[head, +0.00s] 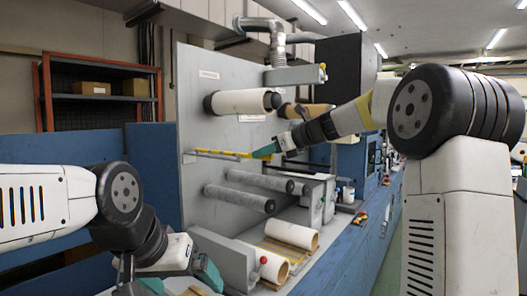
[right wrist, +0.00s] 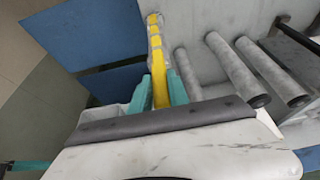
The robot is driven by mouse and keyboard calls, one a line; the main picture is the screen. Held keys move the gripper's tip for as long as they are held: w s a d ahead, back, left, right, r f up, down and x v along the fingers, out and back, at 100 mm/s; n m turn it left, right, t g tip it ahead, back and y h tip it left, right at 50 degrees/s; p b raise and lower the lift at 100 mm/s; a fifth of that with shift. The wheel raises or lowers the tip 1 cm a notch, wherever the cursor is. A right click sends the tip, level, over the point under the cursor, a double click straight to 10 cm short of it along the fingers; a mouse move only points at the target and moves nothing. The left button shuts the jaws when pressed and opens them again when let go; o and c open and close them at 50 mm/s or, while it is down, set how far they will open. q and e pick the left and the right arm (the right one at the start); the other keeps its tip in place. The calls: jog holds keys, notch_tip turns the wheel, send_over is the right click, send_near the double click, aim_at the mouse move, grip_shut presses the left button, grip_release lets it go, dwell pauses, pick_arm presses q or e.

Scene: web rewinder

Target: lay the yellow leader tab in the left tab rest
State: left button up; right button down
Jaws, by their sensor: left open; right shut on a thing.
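The yellow leader tab (head: 222,153) is a long narrow yellow strip in front of the grey machine panel, reaching left from my right gripper. My right gripper (head: 264,151) is shut on it. In the right wrist view the yellow tab (right wrist: 156,62) runs up between the teal fingers of my right gripper (right wrist: 158,92), close to the panel. A thin pale piece shows along the strip's far end; I cannot tell whether it is the left tab rest or whether the tab touches it. My left gripper (head: 180,281) is open and empty at the lower left, partly cut off by the frame.
A white roll (head: 240,102) sits on a shaft above the tab. Grey rollers (head: 240,198) stick out below it. Open air lies between the tab and the grey rollers.

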jog(key=c, duration=1.2)
grip_release()
jog(key=shift+o, duration=0.2)
jog(key=v, duration=0.7)
jog(key=s+d+f+n+h, duration=0.3)
jog(key=s+f+n, duration=0.4)
jog(key=s, duration=0.3)
jog(key=s+d+f+n+g+h, duration=0.1)
jog(key=s+d+f+n+h, duration=0.2)
jog(key=s+f+n, duration=0.4)
jog(key=s+d+f+n+h, duration=0.2)
jog(key=s+f+n, duration=0.5)
jog(key=s+n, duration=0.4)
jog(key=s+d, duration=0.1)
jog(key=s, duration=0.3)
jog(key=shift+n+g+h, duration=0.4)
